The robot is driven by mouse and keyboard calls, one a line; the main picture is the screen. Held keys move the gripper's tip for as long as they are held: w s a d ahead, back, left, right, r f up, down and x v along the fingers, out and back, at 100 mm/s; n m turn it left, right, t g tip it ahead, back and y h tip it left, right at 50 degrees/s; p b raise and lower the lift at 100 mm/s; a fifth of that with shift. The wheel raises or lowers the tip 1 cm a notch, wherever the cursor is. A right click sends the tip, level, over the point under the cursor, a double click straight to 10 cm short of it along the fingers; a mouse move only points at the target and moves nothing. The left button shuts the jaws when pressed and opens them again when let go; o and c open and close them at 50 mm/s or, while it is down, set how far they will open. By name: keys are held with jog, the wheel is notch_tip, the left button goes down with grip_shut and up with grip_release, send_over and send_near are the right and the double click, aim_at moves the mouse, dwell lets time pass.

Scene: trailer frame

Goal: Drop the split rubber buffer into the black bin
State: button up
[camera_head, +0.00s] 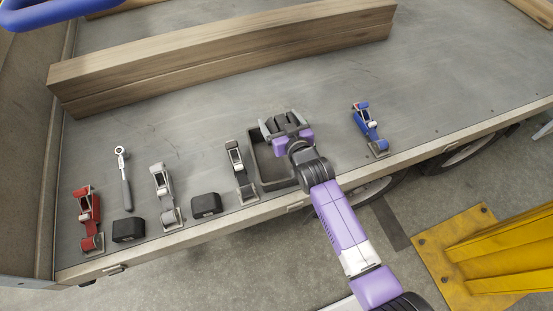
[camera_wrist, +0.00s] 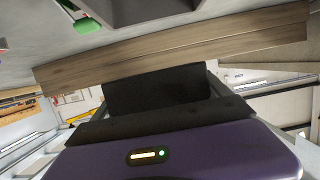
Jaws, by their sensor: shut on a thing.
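The black bin (camera_head: 254,163) stands near the front edge of the trailer deck, partly hidden behind my gripper and wrist. My gripper (camera_head: 286,124) is over the back part of the bin and is shut on a dark rubber buffer (camera_head: 287,117). In the wrist view the buffer (camera_wrist: 156,90) shows as a black block between the fingers. No split can be made out on it. Two other black buffers lie on the deck, one at left (camera_head: 128,230) and one nearer the bin (camera_head: 206,205).
A red ratchet buckle (camera_head: 88,218), a ratchet wrench (camera_head: 124,180) and a grey buckle (camera_head: 165,195) lie left. Another dark-grey buckle (camera_head: 240,172) lies close beside the bin. A blue buckle (camera_head: 369,129) lies right. Long wooden beams (camera_head: 225,55) lie behind. Bare deck lies between.

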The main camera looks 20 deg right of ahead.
notch_tip(320, 180, down, 6)
jog(key=b, duration=0.4)
jog(key=shift+r, duration=0.25)
jog(key=o, duration=1.5)
jog(key=shift+s, duration=0.1)
jog(key=v, duration=0.7)
jog(key=shift+s+r, duration=0.2)
jog(key=shift+s, duration=0.1)
